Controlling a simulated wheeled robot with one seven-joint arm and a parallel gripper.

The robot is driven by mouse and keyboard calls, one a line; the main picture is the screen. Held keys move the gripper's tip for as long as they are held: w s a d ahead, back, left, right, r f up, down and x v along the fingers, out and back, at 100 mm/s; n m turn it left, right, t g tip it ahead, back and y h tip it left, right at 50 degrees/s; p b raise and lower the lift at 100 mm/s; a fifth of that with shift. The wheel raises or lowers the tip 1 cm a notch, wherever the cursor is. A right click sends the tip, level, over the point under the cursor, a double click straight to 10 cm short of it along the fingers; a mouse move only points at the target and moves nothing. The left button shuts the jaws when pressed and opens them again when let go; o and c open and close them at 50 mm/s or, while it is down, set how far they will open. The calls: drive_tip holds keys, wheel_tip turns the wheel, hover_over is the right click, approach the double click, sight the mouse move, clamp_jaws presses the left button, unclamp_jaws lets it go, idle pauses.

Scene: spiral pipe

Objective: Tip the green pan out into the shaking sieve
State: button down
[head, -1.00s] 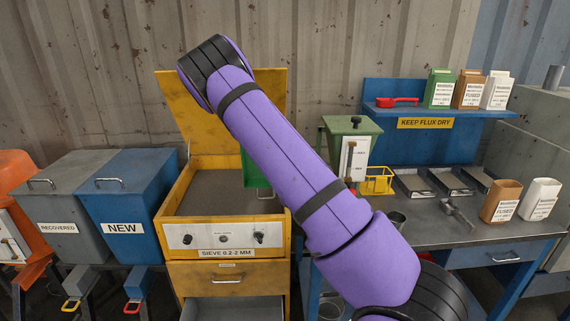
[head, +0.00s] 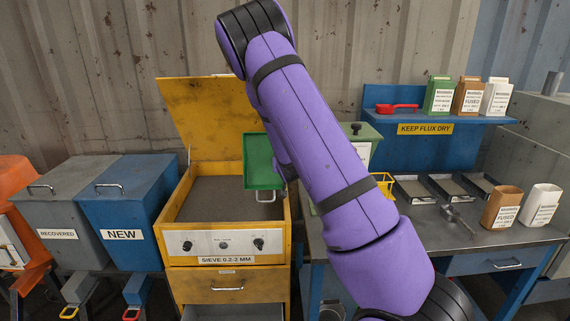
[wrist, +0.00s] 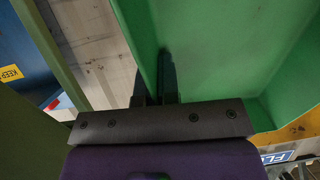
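The green pan (head: 262,160) hangs above the right side of the shaking sieve, tipped steeply with its green inside towards the head camera. Its inside looks bare in the wrist view (wrist: 225,55). My gripper (wrist: 155,85) has its dark fingers on either side of a pan wall and is shut on it. In the head view the gripper is mostly hidden behind my purple arm. The shaking sieve (head: 174,220) is a yellow box labelled "SIEVE 0.2-2 MM", its lid up at the back. Its bed (head: 215,198) is dark grey-brown; I cannot tell whether flux lies on it.
A blue "NEW" bin (head: 124,205) and a grey "RECOVERED" bin (head: 62,215) stand left of the sieve. The right bench (head: 440,232) holds trays, a scoop and flux packets. A green hopper (head: 362,145) stands behind my arm.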

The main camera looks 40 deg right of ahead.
drive_tip(key=f+g+y, duration=0.1)
drive_tip(key=w+d+g+y, duration=0.1)
drive_tip(key=g, duration=0.1)
drive_tip(key=w+f+g+y, duration=0.1)
drive_tip(key=g, duration=0.1)
drive_tip(key=shift+w+d+f, duration=0.1)
drive_tip(key=shift+d+f, duration=0.15)
drive_tip(key=shift+f, duration=0.1)
idle(0.3)
drive_tip(key=shift+w+d+f+g+y, duration=0.15)
drive_tip(key=shift+f+g+y, duration=0.55)
drive_tip(key=shift+f+g, duration=0.5)
drive_tip(key=shift+f+g+y, duration=1)
drive_tip(key=shift+f+g, duration=0.2)
drive_tip(key=shift+f, duration=0.45)
drive_tip(key=shift+w+d+r+g+y, duration=0.15)
drive_tip(key=shift+w+d+g+y, duration=0.2)
drive_tip(key=shift+w+g, duration=0.25)
drive_tip(key=shift+r+g, duration=0.1)
drive_tip(key=shift+g, duration=0.2)
